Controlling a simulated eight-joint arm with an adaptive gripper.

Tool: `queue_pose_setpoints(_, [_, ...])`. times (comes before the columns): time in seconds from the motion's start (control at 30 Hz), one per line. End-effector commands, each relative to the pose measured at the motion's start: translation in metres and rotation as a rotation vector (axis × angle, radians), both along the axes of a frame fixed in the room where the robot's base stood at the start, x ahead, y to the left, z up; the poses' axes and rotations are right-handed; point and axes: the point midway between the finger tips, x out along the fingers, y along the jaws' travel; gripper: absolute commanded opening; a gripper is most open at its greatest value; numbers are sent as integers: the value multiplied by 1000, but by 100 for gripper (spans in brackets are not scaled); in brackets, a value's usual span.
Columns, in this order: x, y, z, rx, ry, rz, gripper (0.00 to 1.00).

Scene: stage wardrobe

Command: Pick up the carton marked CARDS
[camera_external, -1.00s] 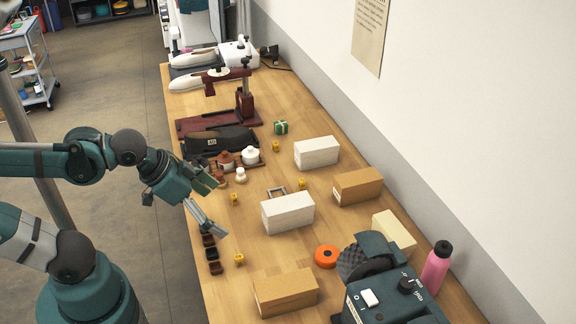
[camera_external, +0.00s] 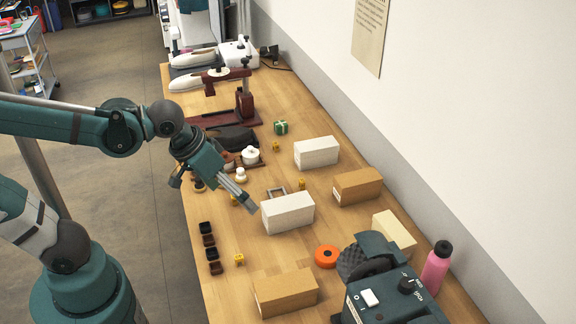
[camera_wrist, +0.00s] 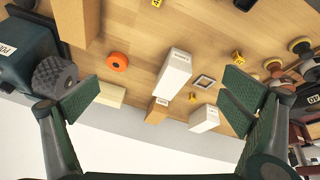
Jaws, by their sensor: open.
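Several cartons stand on the wooden bench, and I cannot read which one says CARDS. A white carton (camera_external: 287,214) is in the middle; the wrist view shows it with a small end label (camera_wrist: 180,57). Behind it are another white carton (camera_external: 317,153) and a brown carton (camera_external: 358,187), both with labelled ends in the wrist view. A second brown carton (camera_external: 286,294) is at the front, and a pale carton (camera_external: 394,233) is at the right. My gripper (camera_external: 245,202) is open and empty, above and just left of the middle white carton. Its fingers (camera_wrist: 160,98) are wide apart.
An orange ring (camera_external: 327,257), a teal machine (camera_external: 395,300) and a pink bottle (camera_external: 436,268) are at the front right. Small dark trays (camera_external: 209,241), yellow cubes (camera_external: 239,258) and a grey frame (camera_external: 276,192) lie around. Bench is clear between the middle and front cartons.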

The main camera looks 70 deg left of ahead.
Motion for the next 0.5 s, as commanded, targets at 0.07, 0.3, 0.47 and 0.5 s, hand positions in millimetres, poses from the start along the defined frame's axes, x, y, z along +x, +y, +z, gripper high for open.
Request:
queue_pose_setpoints(0.07, [9, 2, 5, -20, 19, 44, 100])
queue_pose_setpoints(0.3, [33, 9, 9, -80, 74, 181, 100])
queue_pose_setpoints(0.47, [48, 13, 9, -116, 111, 274, 100])
queue_pose_setpoints(0.5, [52, 14, 9, -125, 119, 297, 100])
